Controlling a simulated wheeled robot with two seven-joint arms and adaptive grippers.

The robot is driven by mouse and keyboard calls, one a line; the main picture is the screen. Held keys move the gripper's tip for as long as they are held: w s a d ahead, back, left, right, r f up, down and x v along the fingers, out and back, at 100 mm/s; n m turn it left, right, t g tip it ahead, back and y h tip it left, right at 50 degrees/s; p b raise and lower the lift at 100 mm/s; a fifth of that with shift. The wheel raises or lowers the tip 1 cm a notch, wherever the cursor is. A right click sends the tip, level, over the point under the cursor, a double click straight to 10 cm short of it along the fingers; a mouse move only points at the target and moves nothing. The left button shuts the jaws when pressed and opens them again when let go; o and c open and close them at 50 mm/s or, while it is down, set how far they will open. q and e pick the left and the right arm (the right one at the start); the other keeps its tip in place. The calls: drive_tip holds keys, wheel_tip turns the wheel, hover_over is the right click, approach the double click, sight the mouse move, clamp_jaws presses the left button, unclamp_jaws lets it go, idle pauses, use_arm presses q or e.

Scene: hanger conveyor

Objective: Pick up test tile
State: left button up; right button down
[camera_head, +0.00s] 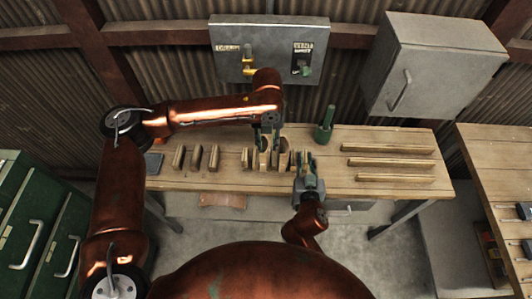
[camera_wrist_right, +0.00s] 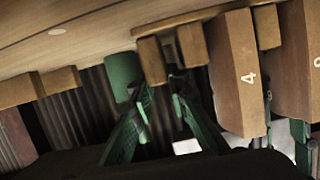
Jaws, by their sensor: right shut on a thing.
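My right gripper (camera_head: 303,170) reaches the front right part of a row of wooden blocks on the bench. In the right wrist view its two green fingers (camera_wrist_right: 172,82) come together at a thin dark piece between two short brown posts (camera_wrist_right: 153,60). I take this to be the test tile, shut between the fingertips, though it is mostly hidden. My left gripper (camera_head: 268,143) is over the middle of the row, close beside the right one. Its fingers are too small to read. A brown block marked 4 (camera_wrist_right: 238,72) stands right of the right gripper's fingers.
The wooden bench (camera_head: 330,180) holds upright blocks (camera_head: 196,157) at left, long wooden bars (camera_head: 390,163) at right and a green cylinder holder (camera_head: 323,132). A dark flat piece (camera_head: 153,163) lies at the left end. A wall panel (camera_head: 270,45) and grey cabinet (camera_head: 435,65) hang behind.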

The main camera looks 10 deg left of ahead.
use_arm(q)
drive_tip(key=f, duration=0.4)
drive_tip(key=shift+d+f, duration=0.3)
drive_tip(key=shift+f, duration=0.1)
clamp_jaws()
